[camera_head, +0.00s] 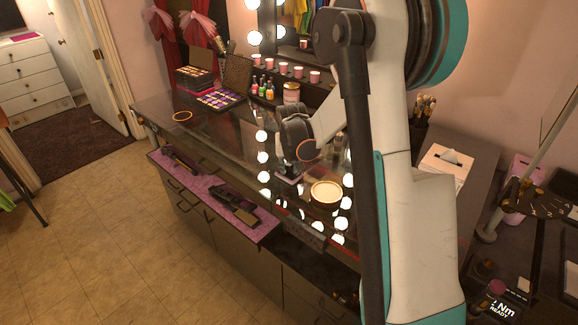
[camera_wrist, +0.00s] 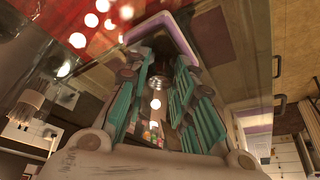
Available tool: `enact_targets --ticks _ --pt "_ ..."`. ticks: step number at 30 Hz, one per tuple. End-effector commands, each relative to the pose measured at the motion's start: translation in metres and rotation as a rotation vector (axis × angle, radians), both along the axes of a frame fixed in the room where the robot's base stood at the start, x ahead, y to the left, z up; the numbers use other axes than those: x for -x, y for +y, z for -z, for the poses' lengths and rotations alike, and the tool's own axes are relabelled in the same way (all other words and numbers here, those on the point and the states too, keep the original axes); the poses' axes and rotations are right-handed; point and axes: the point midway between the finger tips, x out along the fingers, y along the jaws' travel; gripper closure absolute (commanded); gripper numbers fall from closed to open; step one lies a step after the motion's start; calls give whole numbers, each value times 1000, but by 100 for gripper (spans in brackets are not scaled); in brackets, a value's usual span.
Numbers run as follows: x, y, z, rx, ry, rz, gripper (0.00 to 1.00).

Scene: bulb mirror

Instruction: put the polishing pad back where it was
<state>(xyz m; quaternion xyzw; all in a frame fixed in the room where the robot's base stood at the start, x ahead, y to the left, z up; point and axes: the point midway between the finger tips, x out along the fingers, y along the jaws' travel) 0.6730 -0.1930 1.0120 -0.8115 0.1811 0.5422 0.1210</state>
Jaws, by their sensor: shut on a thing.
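My gripper (camera_wrist: 162,58) is shut on a lavender-edged block, which I take to be the polishing pad (camera_wrist: 180,38). In the wrist view the pad lies across the far ends of the teal fingers, its lavender rim showing and part of it hidden by them. In the head view my gripper (camera_head: 289,172) points down over the dark glossy vanity top (camera_head: 225,132), near its front edge. The pad shows there only as a small pinkish patch (camera_head: 288,178) at the fingertips. I cannot tell whether it touches the top.
A round gold-rimmed container (camera_head: 326,192) stands close to the right of my gripper. Nail polish bottles (camera_head: 262,89), a jar (camera_head: 291,93) and a makeup palette (camera_head: 220,97) stand behind. A pink-lined open drawer (camera_head: 205,190) with styling tools juts out front. The left top has free room.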

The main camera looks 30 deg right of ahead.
Motion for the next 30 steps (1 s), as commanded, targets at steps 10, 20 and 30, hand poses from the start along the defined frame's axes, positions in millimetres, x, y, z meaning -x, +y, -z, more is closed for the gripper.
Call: enact_targets --ticks 10,20,30 --pt "0 0 3 0 0 0 100" --pt "0 0 2 0 0 0 57" --pt "7 3 -22 0 0 0 57"
